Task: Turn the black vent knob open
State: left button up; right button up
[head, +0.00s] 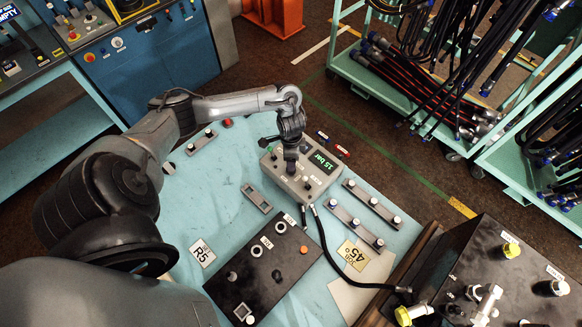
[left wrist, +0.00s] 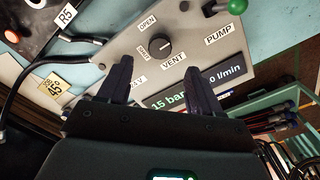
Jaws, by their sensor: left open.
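The black vent knob (left wrist: 161,45) sits on the face of a grey box (head: 312,186), between the OPEN and VENT labels in the left wrist view. A smaller label lies left of the knob; the pointer direction is too small to tell surely. The box's green display reads 15 bar and, in the wrist view, 0 l/min. My left gripper (head: 291,172) points down over the box. Its open fingers (left wrist: 160,70) show below the knob in the wrist view, one to each side, with nothing held. In the head view the gripper hides the knob. My right gripper is not shown.
A green lever (left wrist: 237,6) stands near the PUMP label. A black hose (head: 322,235) runs from the box's front. A dark panel (head: 262,285) with buttons, small grey racks (head: 372,202) and a dark manifold block (head: 500,262) lie nearby. Hose carts stand at the upper right.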

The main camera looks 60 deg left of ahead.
pick_arm(q)
jog(key=shift+f, duration=3.6)
jog(key=c, duration=1)
jog(key=shift+c, duration=0.2)
